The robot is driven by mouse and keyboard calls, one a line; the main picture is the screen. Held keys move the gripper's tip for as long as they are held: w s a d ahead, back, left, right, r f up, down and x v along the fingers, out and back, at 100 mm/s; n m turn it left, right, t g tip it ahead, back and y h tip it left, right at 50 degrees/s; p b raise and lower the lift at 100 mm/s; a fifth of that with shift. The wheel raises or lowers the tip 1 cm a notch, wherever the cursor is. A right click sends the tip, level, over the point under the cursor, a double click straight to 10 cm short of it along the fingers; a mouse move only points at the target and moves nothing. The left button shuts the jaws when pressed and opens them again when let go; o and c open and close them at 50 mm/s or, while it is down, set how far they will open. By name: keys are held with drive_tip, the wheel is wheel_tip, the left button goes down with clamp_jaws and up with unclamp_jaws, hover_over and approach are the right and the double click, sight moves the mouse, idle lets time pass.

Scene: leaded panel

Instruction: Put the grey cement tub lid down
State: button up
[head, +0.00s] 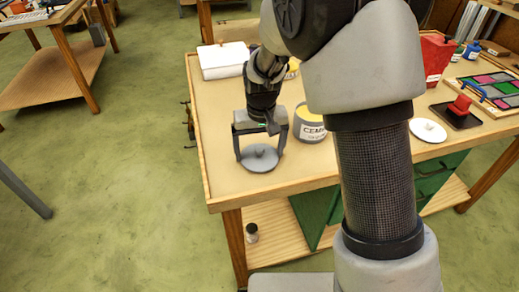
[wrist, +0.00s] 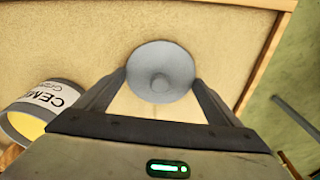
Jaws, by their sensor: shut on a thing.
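The grey cement tub lid (head: 260,158) is a round disc with a small knob on top. My gripper (head: 260,156) is shut on it, with one finger at each side of its rim. In the wrist view the lid (wrist: 161,72) sits between the two fingertips (wrist: 160,82), knob towards the camera. The lid is level and at or just above the bench top near its front left corner; I cannot tell whether it touches. The cement tub (head: 310,124) stands open to the right of the lid, and it also shows in the wrist view (wrist: 42,112).
The wooden bench (head: 222,180) has bare room around the lid, with its front and left edges close by. A white book-like block (head: 222,60) lies at the back left.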

sight(261, 160)
drive_tip(key=o, duration=0.9)
drive_tip(key=shift+f, duration=0.1)
wheel_tip(261, 160, up, 12)
drive_tip(key=s+r+p, duration=0.1)
drive_tip(key=s+p, duration=0.1)
drive_tip(key=s+d+r+t, duration=0.2)
drive_tip(key=s+d+r, duration=0.5)
drive_tip(key=d+r, duration=0.1)
drive_tip(key=s+d+r+m+t, duration=0.1)
drive_tip(key=s+d, duration=0.2)
drive_tip(key=s, duration=0.4)
drive_tip(key=s+d+r+m+t, duration=0.1)
drive_tip(key=s+d, duration=0.2)
drive_tip(key=s, duration=0.4)
drive_tip(key=shift+d+r, duration=0.15)
drive_tip(key=shift+d, duration=0.05)
drive_tip(key=shift+r, duration=0.1)
wheel_tip(261, 160, up, 13)
drive_tip(key=p, duration=1.3)
